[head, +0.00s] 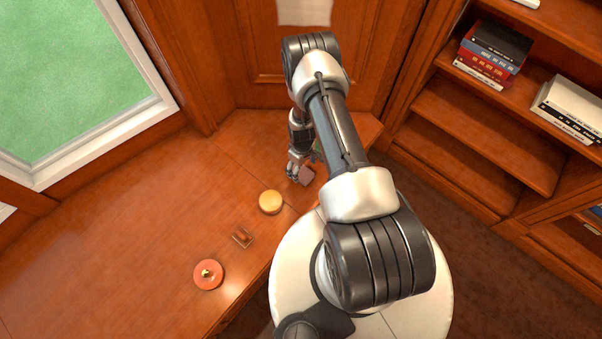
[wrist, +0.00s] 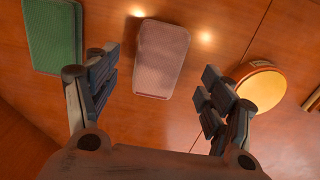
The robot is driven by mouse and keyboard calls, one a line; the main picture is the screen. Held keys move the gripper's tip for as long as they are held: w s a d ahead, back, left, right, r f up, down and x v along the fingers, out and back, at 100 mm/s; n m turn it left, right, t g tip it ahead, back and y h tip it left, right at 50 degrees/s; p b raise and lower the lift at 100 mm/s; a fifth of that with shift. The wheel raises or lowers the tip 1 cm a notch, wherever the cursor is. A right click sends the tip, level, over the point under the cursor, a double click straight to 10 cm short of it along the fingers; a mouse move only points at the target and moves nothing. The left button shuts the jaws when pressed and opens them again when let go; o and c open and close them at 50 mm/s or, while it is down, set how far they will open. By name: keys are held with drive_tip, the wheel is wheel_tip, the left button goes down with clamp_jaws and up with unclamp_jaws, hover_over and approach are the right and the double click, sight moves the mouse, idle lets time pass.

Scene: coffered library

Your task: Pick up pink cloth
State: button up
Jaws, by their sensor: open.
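The pink cloth (wrist: 162,60) is a small rounded rectangle lying flat on the wooden surface in the wrist view. It shows dull pink in the head view (head: 306,175), partly hidden by my gripper. My gripper (wrist: 158,85) is open, with one finger to each side of the cloth's near end in the wrist view. The fingers are empty and look to be above the surface. In the head view my gripper (head: 295,172) is just left of the cloth.
A round yellow item (head: 271,202) lies near the cloth, and a green rectangular item (wrist: 53,36) lies on its other side. A small square item (head: 242,236) and a round red item (head: 208,274) lie farther along the wooden surface (head: 120,240). Bookshelves (head: 500,120) stand at right.

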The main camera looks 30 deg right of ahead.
sight(301, 170)
drive_tip(key=f, duration=0.1)
drive_tip(key=f+b, duration=0.1)
drive_tip(key=f, duration=0.1)
drive_tip(key=f+b, duration=0.1)
drive_tip(key=f, duration=0.1)
drive_tip(key=shift+w+f, duration=0.1)
drive_tip(key=shift+w, duration=0.2)
drive_tip(key=c, duration=1.1)
drive_tip(key=shift+o, duration=0.2)
wheel_tip(301, 170, up, 20)
drive_tip(key=p, duration=0.5)
drive_tip(key=shift+p, duration=0.3)
drive_tip(key=o, duration=0.5)
drive_tip(key=shift+c, duration=0.2)
drive_tip(key=c, duration=0.4)
